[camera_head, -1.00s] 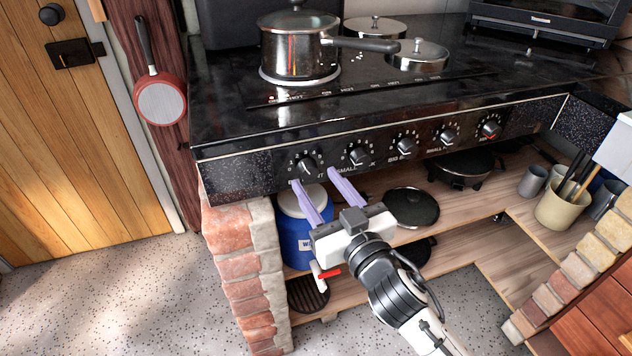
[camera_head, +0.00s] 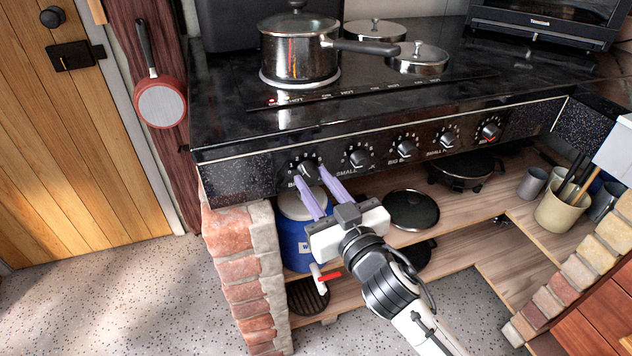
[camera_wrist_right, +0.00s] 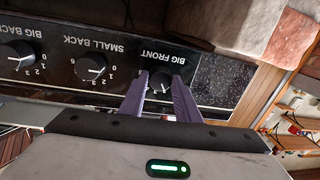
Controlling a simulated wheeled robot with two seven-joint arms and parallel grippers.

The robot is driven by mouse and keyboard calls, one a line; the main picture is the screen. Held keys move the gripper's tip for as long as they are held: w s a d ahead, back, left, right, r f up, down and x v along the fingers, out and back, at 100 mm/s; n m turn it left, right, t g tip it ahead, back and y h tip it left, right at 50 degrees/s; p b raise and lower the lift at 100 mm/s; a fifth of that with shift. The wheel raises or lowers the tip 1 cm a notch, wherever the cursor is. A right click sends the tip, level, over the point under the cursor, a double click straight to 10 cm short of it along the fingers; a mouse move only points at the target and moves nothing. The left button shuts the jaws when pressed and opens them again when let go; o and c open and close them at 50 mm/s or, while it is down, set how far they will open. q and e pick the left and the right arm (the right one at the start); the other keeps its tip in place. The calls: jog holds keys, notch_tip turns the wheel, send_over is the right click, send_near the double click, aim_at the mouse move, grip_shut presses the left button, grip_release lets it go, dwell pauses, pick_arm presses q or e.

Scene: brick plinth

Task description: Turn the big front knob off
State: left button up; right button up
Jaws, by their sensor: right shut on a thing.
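The big front knob (camera_head: 306,170) is the leftmost black dial on the stove's front panel. In the right wrist view the knob (camera_wrist_right: 160,84) sits under the label "BIG FRONT", between the two purple fingers. My right gripper (camera_head: 309,178) is shut on the knob, its fingers on either side of it; it also shows in the right wrist view (camera_wrist_right: 160,80). The fingers partly hide the dial and its label in the head view. A steel saucepan (camera_head: 298,50) with a lid stands on the front left hob. My left gripper is not in view.
Several other knobs (camera_head: 359,157) run along the panel to the right. Below, a blue container (camera_head: 293,240) with a red tap and a dark lid (camera_head: 410,209) stand on a wooden shelf. A brick pillar (camera_head: 240,270) is at the left.

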jog(key=shift+r+n+p, duration=0.2)
jog(key=shift+n+p, duration=0.6)
jog(key=shift+p, duration=0.05)
jog(key=shift+r+n+g+p, duration=0.1)
jog(key=shift+n+g+p, duration=0.2)
jog(key=shift+n+p, duration=1.5)
jog(key=shift+n, duration=0.2)
jog(key=shift+n+h+p, duration=0.4)
jog(key=shift+n+p, duration=0.4)
jog(key=shift+n, duration=0.4)
jog(key=shift+a+n+p, duration=0.1)
jog(key=shift+n+p, duration=0.35)
jog(key=shift+n, duration=0.85)
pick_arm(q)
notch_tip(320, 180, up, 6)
pick_arm(e)
jog(key=shift+h, duration=0.3)
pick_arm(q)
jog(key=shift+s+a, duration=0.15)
pick_arm(e)
jog(key=shift+n, duration=0.3)
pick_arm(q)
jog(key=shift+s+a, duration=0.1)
